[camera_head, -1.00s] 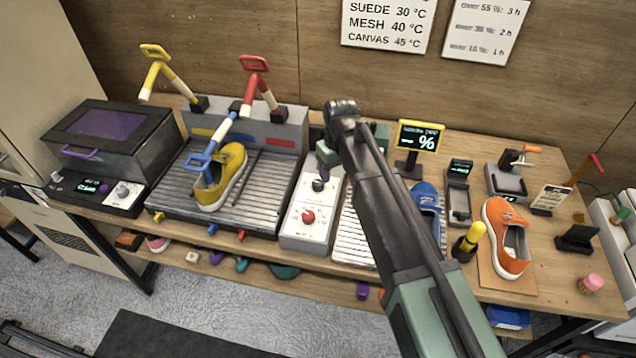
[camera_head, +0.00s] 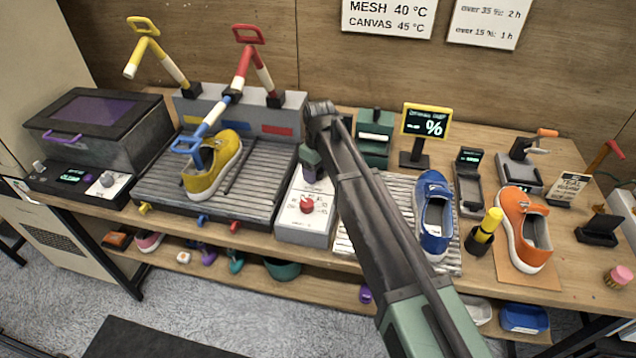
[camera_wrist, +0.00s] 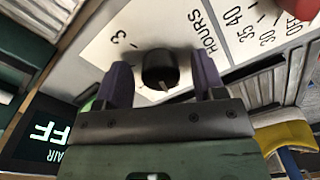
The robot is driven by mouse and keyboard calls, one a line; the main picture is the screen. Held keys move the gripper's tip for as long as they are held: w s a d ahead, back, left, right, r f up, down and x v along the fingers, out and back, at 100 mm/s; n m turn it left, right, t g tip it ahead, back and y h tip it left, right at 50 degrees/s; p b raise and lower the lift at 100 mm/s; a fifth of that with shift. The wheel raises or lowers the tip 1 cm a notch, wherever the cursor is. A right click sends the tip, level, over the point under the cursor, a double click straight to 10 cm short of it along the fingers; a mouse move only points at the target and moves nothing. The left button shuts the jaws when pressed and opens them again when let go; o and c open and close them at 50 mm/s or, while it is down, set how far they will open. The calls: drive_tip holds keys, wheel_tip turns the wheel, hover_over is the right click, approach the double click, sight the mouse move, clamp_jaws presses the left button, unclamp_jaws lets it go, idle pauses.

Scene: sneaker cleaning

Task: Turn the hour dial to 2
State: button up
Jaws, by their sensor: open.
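The hour dial (camera_wrist: 160,69) is a black round knob on a white panel (camera_wrist: 110,45), beside the word HOURS and a printed 3 in the wrist view. A pale pointer mark shows on its lower right edge; the other hour numbers are hidden. My gripper (camera_wrist: 161,72) is open, with one purple finger on each side of the dial and narrow gaps between. In the head view my gripper (camera_head: 311,172) is at the upper part of the white control box (camera_head: 290,232) and hides the dial.
A red dial (camera_head: 307,204) sits on the same box, nearer the front. A ribbed tray with a yellow shoe (camera_head: 213,168) stands to the left. A blue shoe (camera_head: 433,215) is to the right, partly behind my arm.

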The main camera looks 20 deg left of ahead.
drive_tip(key=c, duration=0.9)
drive_tip(key=shift+m, duration=0.3)
drive_tip(key=m, duration=0.9)
drive_tip(key=shift+s+m, duration=0.1)
drive_tip(key=shift+m, duration=0.2)
drive_tip(key=m, duration=0.4)
drive_tip(key=shift+m, duration=0.3)
drive_tip(key=m, duration=0.5)
drive_tip(key=shift+t, duration=0.3)
